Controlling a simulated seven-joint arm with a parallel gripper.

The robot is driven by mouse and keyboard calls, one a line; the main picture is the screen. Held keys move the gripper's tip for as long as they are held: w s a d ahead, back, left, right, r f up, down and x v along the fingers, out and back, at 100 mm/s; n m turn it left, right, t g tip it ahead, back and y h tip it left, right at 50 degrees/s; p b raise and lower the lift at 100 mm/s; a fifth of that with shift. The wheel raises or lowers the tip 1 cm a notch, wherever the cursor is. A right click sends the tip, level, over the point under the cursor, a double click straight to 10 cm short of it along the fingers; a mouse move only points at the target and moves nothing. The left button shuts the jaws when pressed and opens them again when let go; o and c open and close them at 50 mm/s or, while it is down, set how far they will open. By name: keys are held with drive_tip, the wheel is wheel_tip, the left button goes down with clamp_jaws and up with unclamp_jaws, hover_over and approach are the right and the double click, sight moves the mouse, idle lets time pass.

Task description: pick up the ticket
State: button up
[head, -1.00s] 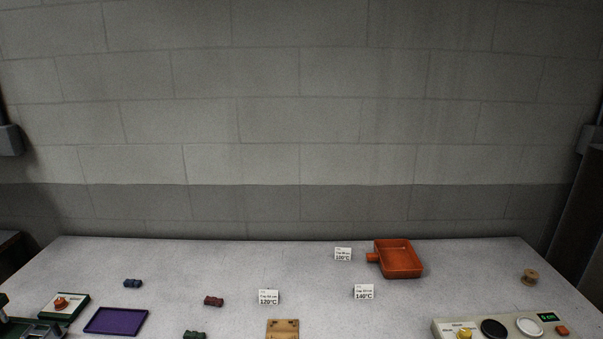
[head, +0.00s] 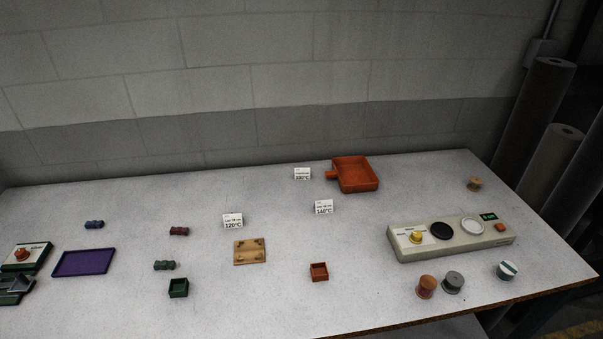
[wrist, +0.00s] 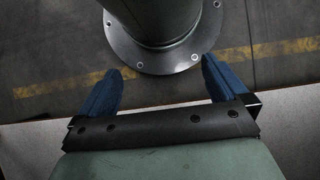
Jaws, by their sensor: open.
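Three small white printed cards stand on the table in the head view, and I cannot tell which one is the ticket. One card (head: 233,221) reads 120°C, one card (head: 324,207) reads 140°C, and a farther card (head: 302,174) seems to read 100°C. My gripper (wrist: 163,65) shows in the wrist view with its two blue fingers apart and nothing between them. It is over the floor by a table edge, with my round base below. The gripper is not in the head view, and no card shows in the wrist view.
An orange tray (head: 356,188) stands behind the 140°C card. A wooden block (head: 250,259), a small orange box (head: 319,272) and a green box (head: 178,288) are nearer. A control panel (head: 455,249) and several spools are right; a purple tray (head: 81,274) is left.

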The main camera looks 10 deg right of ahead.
drive_tip(key=shift+c, duration=0.4)
drive_tip(key=shift+c, duration=0.6)
drive_tip(key=shift+w, duration=0.1)
